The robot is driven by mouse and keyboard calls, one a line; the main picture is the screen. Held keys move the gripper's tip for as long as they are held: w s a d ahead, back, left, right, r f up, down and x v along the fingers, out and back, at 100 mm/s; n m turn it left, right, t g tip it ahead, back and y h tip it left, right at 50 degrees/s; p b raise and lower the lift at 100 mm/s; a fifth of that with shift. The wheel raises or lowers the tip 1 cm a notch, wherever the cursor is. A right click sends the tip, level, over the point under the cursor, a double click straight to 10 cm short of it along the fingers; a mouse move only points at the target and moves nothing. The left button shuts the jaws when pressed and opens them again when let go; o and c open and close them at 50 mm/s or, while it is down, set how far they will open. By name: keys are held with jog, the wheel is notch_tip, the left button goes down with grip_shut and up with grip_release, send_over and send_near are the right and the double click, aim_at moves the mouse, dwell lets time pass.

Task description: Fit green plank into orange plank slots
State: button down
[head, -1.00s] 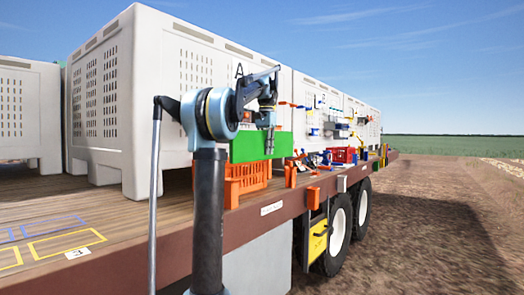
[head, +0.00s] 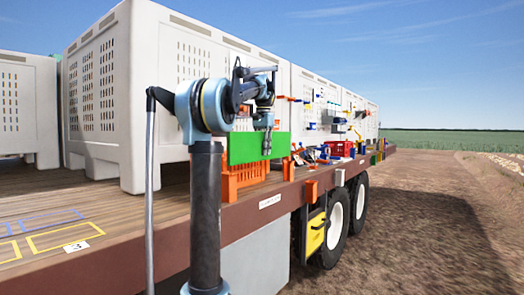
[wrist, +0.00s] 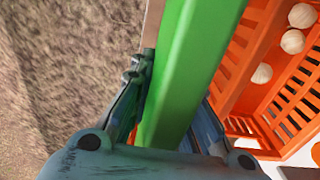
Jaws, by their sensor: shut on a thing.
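The green plank (head: 243,150) is held on edge above the orange crate in the head view. In the wrist view the plank (wrist: 190,70) runs lengthwise from the gripper towards the top. My gripper (head: 267,143) is shut on the plank; in the wrist view the gripper (wrist: 168,105) shows its left finger against the plank's left side, and the plank largely hides the other finger. Orange upright pieces (head: 288,169) stand on the trailer edge just right of the crate; I cannot tell whether they are the orange plank, and no slots are clearly visible.
The orange crate (head: 243,185) stands on the trailer deck (head: 130,215) below the plank. In the wrist view the crate (wrist: 262,65) holds several pale round onions (wrist: 293,41). A large white bin (head: 150,90) stands behind. Open dirt ground lies to the right.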

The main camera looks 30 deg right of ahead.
jog(key=shift+f, duration=6.1)
jog(key=shift+f, duration=0.15)
jog(key=c, duration=1.4)
grip_release()
jog(key=shift+c, duration=0.2)
